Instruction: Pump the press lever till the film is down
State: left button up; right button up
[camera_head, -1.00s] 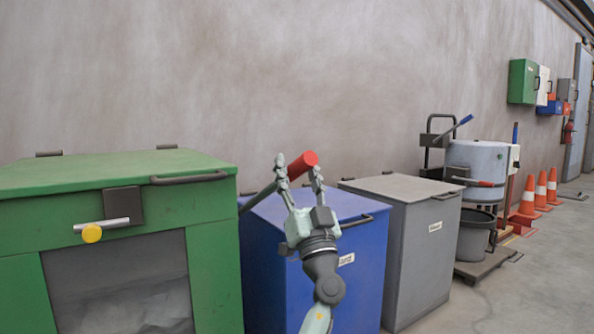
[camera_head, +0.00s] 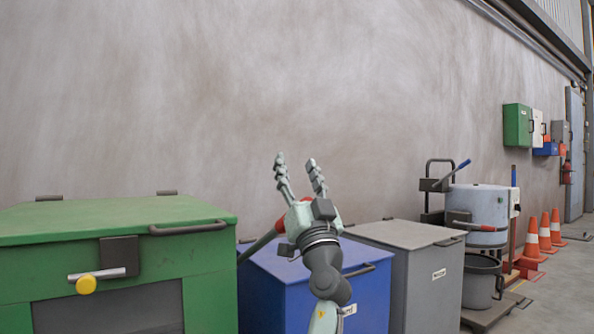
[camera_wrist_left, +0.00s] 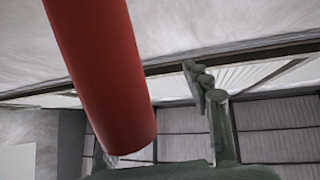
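The press lever (camera_head: 262,240) is a grey bar with a red grip (camera_head: 280,225). It rises to the right from beside the green press (camera_head: 200,262), and its end is hidden behind my left gripper (camera_head: 299,163). My left gripper points up with its two fingers spread, and the grip shows behind its palm rather than between the fingertips. Only the top of the press window (camera_head: 110,310) shows; I cannot make out the film.
A blue bin (camera_head: 300,295) and a grey bin (camera_head: 415,275) stand right of the press. Farther right are a grey drum (camera_head: 478,207), a bucket (camera_head: 478,285) and orange cones (camera_head: 544,230). A plain wall (camera_head: 200,90) runs behind them.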

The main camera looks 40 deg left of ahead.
pick_arm(q)
jog(key=v, duration=0.9)
dwell(0.8)
jog(key=shift+c, duration=0.4)
